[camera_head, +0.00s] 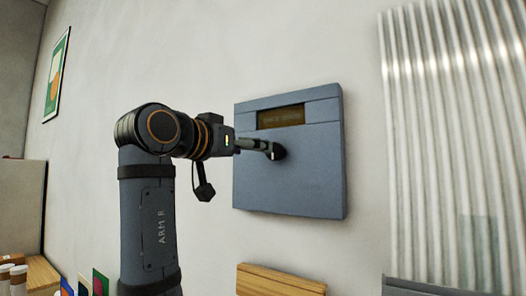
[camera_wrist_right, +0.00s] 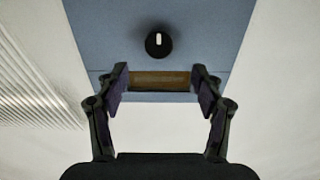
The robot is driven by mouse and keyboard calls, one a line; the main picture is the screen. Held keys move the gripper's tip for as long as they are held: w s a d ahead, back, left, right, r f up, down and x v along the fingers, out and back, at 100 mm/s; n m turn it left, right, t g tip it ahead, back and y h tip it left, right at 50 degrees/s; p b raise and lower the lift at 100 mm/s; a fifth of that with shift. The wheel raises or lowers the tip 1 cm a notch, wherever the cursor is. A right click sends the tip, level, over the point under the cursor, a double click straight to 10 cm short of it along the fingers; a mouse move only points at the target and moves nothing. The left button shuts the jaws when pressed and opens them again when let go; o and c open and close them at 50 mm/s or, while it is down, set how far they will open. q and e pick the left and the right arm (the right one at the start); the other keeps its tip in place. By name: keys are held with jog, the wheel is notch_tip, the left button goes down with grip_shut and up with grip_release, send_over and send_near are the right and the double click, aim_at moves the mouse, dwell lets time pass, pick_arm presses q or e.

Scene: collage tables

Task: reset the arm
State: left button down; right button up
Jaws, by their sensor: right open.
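My right arm, marked ARM R, rises at the left of the head view and reaches right toward a blue-grey wall box (camera_head: 290,185). The box has a dark amber display window (camera_head: 281,117) and a round black knob (camera_head: 280,152). My right gripper (camera_head: 262,147) is in front of the knob and partly overlaps it. In the right wrist view the gripper (camera_wrist_right: 160,70) is open, its fingers wide apart with nothing between them. The knob (camera_wrist_right: 158,44), with a white mark, shows beyond the fingertips, and the display (camera_wrist_right: 160,80) shows between the fingers. My left gripper is not in view.
A corrugated metal sheet (camera_head: 440,130) covers the wall at the right. A framed poster (camera_head: 57,75) hangs at the far left. A wooden surface (camera_head: 278,281) lies below the box. Small jars (camera_head: 17,278) and coloured cards (camera_head: 100,282) stand at lower left. The wall around the box is bare.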

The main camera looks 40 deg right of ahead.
jog(key=shift+v, duration=1.15)
jog(key=shift+d+f, duration=0.1)
